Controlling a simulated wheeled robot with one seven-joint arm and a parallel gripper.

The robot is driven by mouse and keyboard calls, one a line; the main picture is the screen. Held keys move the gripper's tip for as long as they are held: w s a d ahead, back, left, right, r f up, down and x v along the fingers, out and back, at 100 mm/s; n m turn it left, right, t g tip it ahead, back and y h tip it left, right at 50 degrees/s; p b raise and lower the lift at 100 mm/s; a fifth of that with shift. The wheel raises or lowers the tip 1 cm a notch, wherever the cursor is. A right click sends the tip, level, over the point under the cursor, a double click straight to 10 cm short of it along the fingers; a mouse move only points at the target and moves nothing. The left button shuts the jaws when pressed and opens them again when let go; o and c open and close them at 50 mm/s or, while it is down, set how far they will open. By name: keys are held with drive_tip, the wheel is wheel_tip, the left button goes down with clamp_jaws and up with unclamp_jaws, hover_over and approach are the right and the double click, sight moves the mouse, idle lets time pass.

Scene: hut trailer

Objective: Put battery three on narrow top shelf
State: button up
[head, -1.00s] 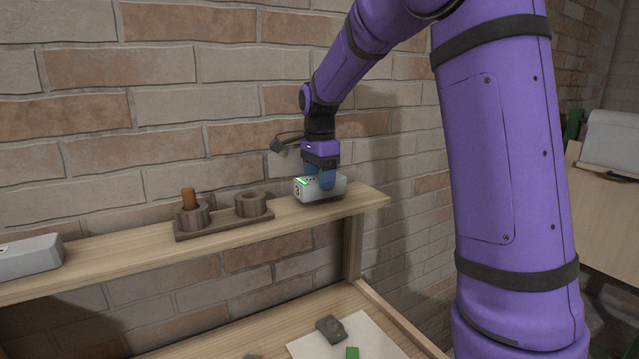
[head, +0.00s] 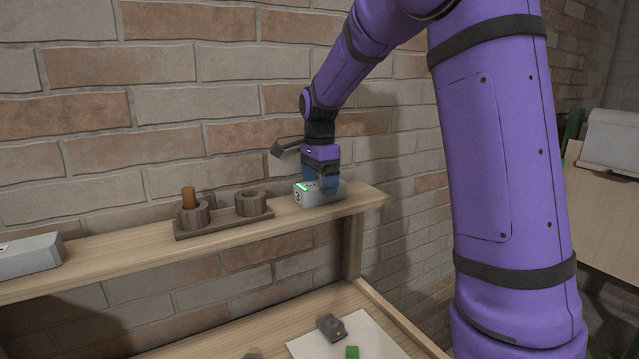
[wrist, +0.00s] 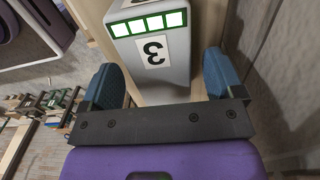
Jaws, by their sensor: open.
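Battery three (head: 305,198) is a light grey block with a green strip and a "3" label. It rests on the right end of the narrow top shelf (head: 120,250), close to the brick wall. In the wrist view the battery (wrist: 178,65) shows its "3" and green-framed white squares between the fingers. My gripper (head: 326,187) is around the battery from above. In the wrist view my gripper (wrist: 160,85) is open, with a blue finger on each side and gaps to the battery.
A dark wooden holder (head: 222,222) with two round cups, one holding a brown peg (head: 188,196), stands left of the battery. Another grey block (head: 28,257) lies at the shelf's left. Below, a white sheet (head: 375,338) carries small items. The brick wall is close behind.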

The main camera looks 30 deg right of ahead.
sight(320, 184)
wheel_tip(320, 184, up, 11)
drive_tip(key=s+a+r+n+t, duration=0.25)
drive_tip(key=s+n, duration=0.25)
drive_tip(key=s, duration=0.5)
drive_tip(key=s+a+f+n+t, duration=0.1)
drive_tip(key=s+a+f+n, duration=0.1)
drive_tip(key=s+n, duration=0.4)
drive_tip(key=s+a+f+n+t, duration=0.1)
drive_tip(key=s+f+n, duration=0.4)
drive_tip(key=s, duration=1)
drive_tip(key=shift+s+a+n+t, duration=0.25)
drive_tip(key=shift+a+n+t, duration=0.1)
drive_tip(key=shift+a+n, duration=0.55)
drive_tip(key=shift+d, duration=0.15)
